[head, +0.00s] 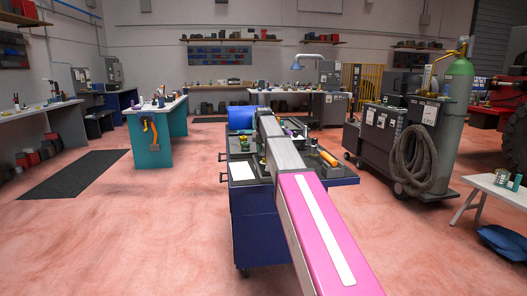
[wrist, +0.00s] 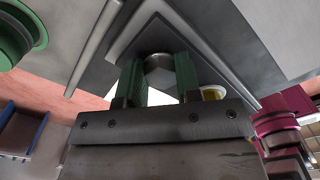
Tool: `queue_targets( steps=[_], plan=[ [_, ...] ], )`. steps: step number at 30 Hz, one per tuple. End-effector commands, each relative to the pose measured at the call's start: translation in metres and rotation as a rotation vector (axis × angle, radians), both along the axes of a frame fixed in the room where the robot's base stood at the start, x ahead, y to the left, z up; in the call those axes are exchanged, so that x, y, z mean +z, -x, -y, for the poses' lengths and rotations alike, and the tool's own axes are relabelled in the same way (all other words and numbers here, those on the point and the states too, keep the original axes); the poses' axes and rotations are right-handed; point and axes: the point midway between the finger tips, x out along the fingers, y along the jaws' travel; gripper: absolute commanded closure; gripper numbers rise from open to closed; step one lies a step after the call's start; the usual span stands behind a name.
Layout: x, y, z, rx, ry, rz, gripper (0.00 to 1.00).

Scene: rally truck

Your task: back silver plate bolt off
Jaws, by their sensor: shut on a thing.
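In the wrist view my gripper (wrist: 158,72) has two green fingers. They are shut on the silver hex-headed bolt (wrist: 159,62), one finger on each side of its head. The bolt head is against or very close to the silver-grey plate (wrist: 122,45); I cannot tell whether it is still seated. The gripper body hides the lower part of the view. In the head view my arm reaches over the blue cart, and my gripper and the bolt cannot be made out there.
A green round part (wrist: 14,35) is at the upper left of the wrist view, and a small yellow part (wrist: 212,93) lies close right of the fingers. The blue cart (head: 253,225) carries several small items. Open floor lies to its left.

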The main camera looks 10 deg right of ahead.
Motion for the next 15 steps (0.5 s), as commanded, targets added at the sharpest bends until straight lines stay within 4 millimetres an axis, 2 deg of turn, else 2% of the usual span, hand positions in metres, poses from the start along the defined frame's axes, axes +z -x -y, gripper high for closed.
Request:
queue_targets(
  steps=[1, 14, 15],
  plan=[
    [-0.0070, 0.0049, -0.0003, 0.007, 0.000, -0.011, 0.92],
    [-0.0071, 0.0058, -0.0005, 0.016, 0.000, -0.014, 0.92],
    [-0.0071, 0.0059, -0.0005, 0.015, 0.000, -0.014, 0.62]
  ],
)
